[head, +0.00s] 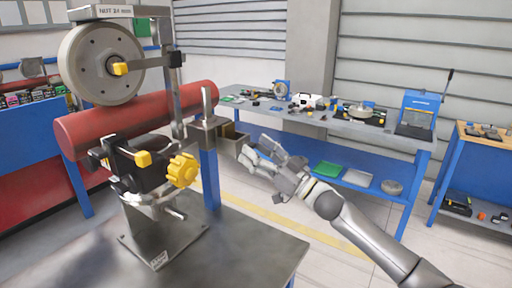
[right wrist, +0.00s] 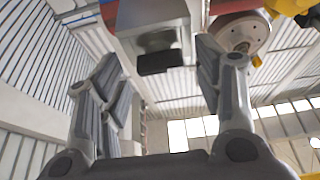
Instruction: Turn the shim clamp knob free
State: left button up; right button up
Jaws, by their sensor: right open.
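A yellow lobed knob (head: 182,170) sits on the right side of a black clamp block (head: 142,172) on the metal stand in the head view. I cannot tell for sure whether it is the shim clamp knob. A yellow part also shows at the top right corner of the right wrist view (right wrist: 290,6). My right gripper (head: 260,152) is open and empty, to the right of the knob and apart from it. In the right wrist view its fingers (right wrist: 158,58) are spread, with a grey block with a dark end (right wrist: 160,62) showing beyond and between them. My left gripper is out of view.
A red cylinder (head: 140,122) and a large grey wheel (head: 100,62) are behind the clamp. The bare metal table (head: 235,250) is in front. A blue workbench (head: 345,127) stands behind.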

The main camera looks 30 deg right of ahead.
jog(key=shift+w+a+r, duration=0.1)
jog(key=shift+w, duration=0.1)
jog(key=c, duration=1)
